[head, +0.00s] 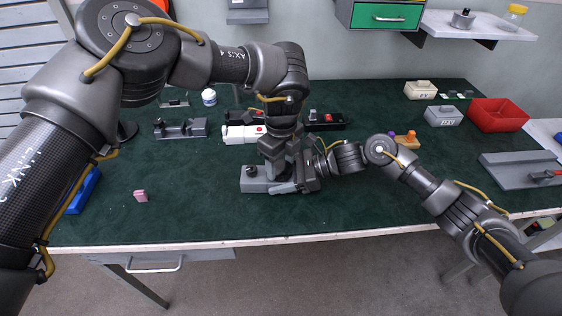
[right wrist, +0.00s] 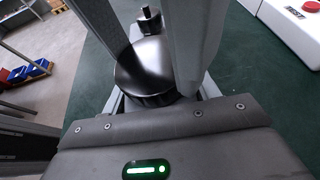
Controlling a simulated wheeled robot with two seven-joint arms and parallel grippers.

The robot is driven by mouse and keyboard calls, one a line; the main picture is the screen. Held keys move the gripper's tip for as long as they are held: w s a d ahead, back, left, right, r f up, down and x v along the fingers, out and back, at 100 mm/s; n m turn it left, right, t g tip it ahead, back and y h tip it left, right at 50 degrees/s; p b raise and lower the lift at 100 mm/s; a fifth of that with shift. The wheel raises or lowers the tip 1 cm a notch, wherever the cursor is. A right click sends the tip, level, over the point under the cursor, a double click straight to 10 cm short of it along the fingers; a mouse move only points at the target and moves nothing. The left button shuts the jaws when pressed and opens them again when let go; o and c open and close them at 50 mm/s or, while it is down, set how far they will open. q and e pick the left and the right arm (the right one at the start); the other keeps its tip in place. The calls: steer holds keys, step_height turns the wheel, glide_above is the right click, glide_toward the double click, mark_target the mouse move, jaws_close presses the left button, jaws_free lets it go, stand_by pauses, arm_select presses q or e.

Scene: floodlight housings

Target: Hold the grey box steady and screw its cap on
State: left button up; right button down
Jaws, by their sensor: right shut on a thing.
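The grey box (head: 258,184) lies on the green table top near the front middle, with a small dark knob on its left end. My right gripper (head: 298,183) comes in low from the right and is shut on the box. In the right wrist view the dark round cap (right wrist: 148,78) with a ridged rim sits close in front of my right palm, and the knob (right wrist: 150,20) shows beyond it. My left gripper (head: 274,160) points down from above over the box. Its long fingers stand on either side of the cap; whether they press on it, I cannot tell. The thread is hidden.
Behind the box are a white housing (head: 243,133) with a red button and a black one (head: 325,122). A grey bracket (head: 180,129) lies left, a pink block (head: 140,196) front left. A red bin (head: 498,115) stands at right.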

arm_select(q)
steer(key=o, duration=1)
steer(key=shift+r, duration=0.15)
steer(key=shift+r, duration=2.2)
steer(key=shift+o, duration=0.3)
steer(key=o, duration=0.5)
